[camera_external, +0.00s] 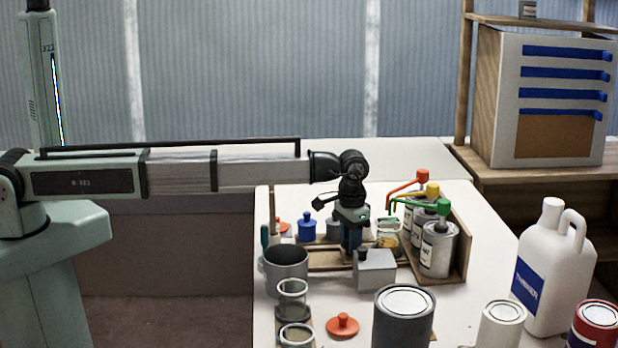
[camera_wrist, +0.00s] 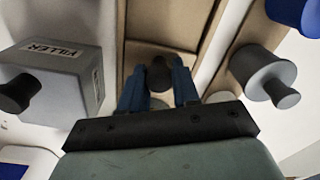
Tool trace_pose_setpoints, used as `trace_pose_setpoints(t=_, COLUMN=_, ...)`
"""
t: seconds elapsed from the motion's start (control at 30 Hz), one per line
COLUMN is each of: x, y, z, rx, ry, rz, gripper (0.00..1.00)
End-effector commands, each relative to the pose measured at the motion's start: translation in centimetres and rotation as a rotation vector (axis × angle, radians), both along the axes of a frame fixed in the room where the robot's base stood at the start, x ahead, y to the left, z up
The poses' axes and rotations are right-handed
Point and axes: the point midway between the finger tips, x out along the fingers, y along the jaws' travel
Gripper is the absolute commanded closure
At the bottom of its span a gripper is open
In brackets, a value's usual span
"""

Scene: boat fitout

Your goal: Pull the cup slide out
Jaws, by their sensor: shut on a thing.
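The cup slide (camera_external: 322,257) looks like a low wooden tray lying on the white bench, below my gripper in the external view. In the wrist view it is a wooden channel (camera_wrist: 150,50) with raised edges. My gripper (camera_external: 350,250) points straight down over it. In the wrist view the two blue fingers (camera_wrist: 158,88) stand on either side of a small dark knob (camera_wrist: 159,70) and are shut on it. The lower part of the knob and the slide's near end are hidden by the gripper body. A jar with amber content (camera_external: 388,236) stands just right of my gripper.
A grey filler box (camera_external: 375,272) stands close beside the gripper; it also shows in the wrist view (camera_wrist: 60,80). A grey knobbed piece (camera_wrist: 258,70) and a blue one (camera_external: 307,228) stand on the other side. Tapped cans (camera_external: 438,250) stand right; jars and tins crowd the front.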

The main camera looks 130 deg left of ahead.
Motion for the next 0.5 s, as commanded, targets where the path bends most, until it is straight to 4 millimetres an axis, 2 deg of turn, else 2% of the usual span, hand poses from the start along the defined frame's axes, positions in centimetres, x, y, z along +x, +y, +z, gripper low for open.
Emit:
trace_pose_setpoints(t=0.17, x=-0.3, y=-0.3, z=0.0, rx=0.0, ry=0.0, rz=0.0, gripper=1.0)
trace_pose_setpoints(t=0.27, x=-1.0, y=-1.1, z=0.0, rx=-0.001, ry=0.0, rz=0.0, gripper=1.0)
trace_pose_setpoints(t=0.5, x=-4.9, y=-4.9, z=0.0, rx=-0.002, ry=0.003, rz=0.0, gripper=1.0)
